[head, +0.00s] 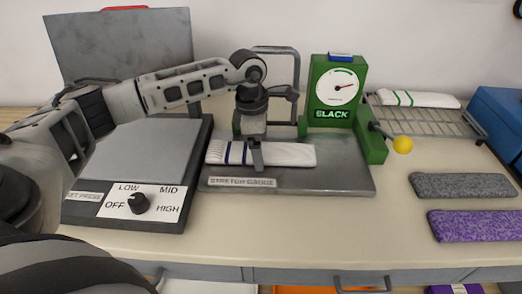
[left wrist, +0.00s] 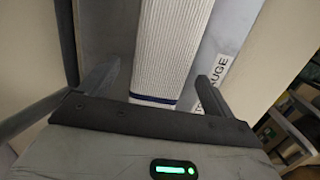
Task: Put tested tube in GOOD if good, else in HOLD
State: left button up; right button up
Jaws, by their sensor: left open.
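A white knitted tube (head: 285,154) with dark blue bands near its left end lies on the stretch gauge plate (head: 335,181). The gauge's green dial housing (head: 323,92) has a lit display reading SLACK (head: 332,114). My left gripper (head: 255,157) is pointed down over the banded end. In the left wrist view my left gripper (left wrist: 157,85) is open, with a finger on each side of the tube (left wrist: 172,45) and gaps between. One blue band shows close to the gripper's palm. No GOOD or HOLD label is readable. My right gripper is out of view.
A yellow-knobbed lever (head: 402,145) sticks out right of the gauge. A wire rack (head: 425,121) holds a white tube with green bands (head: 418,98). Grey (head: 463,186) and purple (head: 478,224) pieces lie at right. The jet press (head: 132,165), knob at OFF or LOW, stands open at left.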

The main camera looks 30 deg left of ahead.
pick_arm(q)
jog(key=shift+f, duration=0.35)
jog(key=c, duration=1.1)
jog(key=shift+r, duration=0.1)
